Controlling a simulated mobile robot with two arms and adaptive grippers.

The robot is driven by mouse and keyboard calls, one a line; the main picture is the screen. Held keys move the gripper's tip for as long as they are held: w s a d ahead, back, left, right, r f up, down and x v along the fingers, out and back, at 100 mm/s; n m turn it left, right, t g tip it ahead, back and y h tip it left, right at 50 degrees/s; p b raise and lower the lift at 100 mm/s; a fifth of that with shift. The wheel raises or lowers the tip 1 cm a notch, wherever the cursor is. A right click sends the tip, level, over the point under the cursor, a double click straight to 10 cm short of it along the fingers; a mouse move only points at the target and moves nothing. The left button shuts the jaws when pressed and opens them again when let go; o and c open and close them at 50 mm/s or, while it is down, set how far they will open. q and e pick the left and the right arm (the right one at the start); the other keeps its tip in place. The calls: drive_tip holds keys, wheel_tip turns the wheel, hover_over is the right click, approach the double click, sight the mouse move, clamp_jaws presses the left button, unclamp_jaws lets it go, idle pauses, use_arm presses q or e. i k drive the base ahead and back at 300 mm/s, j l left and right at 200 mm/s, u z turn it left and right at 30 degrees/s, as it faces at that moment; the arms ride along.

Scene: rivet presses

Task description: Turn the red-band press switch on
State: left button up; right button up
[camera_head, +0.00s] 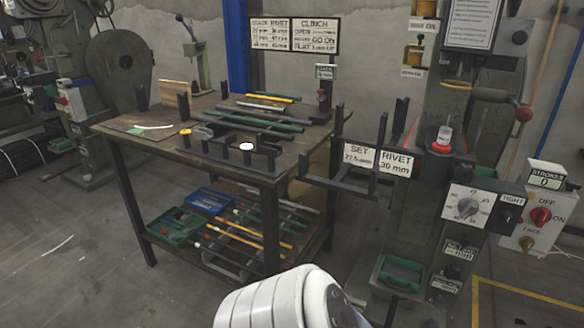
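The right-hand press (455,110) carries a white switch box (524,236) on its right side. On it is a red rotary switch (541,215) between the labels OFF and ON; its exact pointing is too small to tell. Neither gripper is visible; a white rounded link of my arm rises at the bottom centre.
A wooden workbench (135,139) with rods, racks and signs stands at centre left, with trays on its lower shelf. A dial box (470,209) and a dark bracket jut out from the right press. Another press (115,75) stands at the left. Floor at lower left is mostly clear.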

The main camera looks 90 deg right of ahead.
sight(540, 217)
drive_tip(key=z, duration=4.3)
